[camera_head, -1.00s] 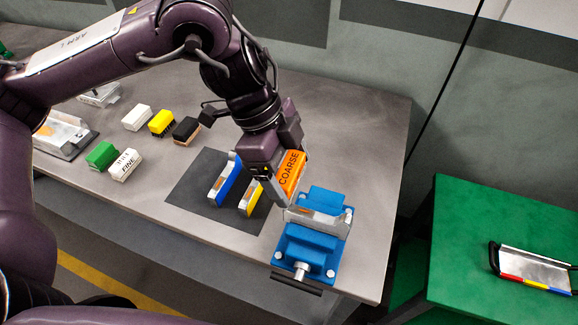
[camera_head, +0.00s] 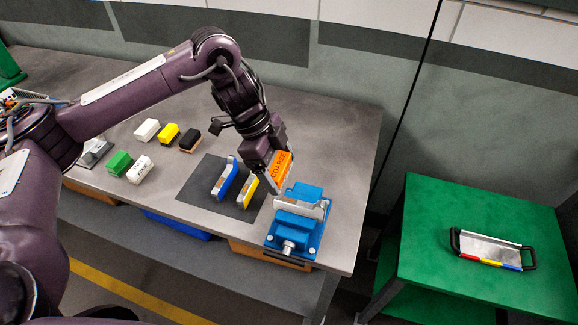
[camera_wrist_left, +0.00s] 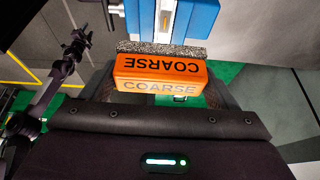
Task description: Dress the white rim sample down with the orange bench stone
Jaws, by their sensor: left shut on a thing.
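The orange bench stone (camera_head: 281,171), marked COARSE, is held in my left gripper (camera_head: 273,182), which is shut on it. In the left wrist view the orange stone (camera_wrist_left: 160,75) lies across the jaws, its grey gritty face turned toward the vise. The blue vise (camera_head: 293,238) holds a pale rim sample (camera_head: 303,208) upright between its jaws. The sample also shows in the wrist view (camera_wrist_left: 169,14) with an orange-brown patch. The stone is just behind and left of the sample; I cannot tell whether they touch. My right gripper is not in view.
A dark mat (camera_head: 205,190) left of the vise bears a blue sample (camera_head: 225,181) and a yellow sample (camera_head: 247,191). Several coloured blocks, including a green one (camera_head: 119,163), stand farther left. A green table (camera_head: 430,215) with a handled tray (camera_head: 490,249) is at right.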

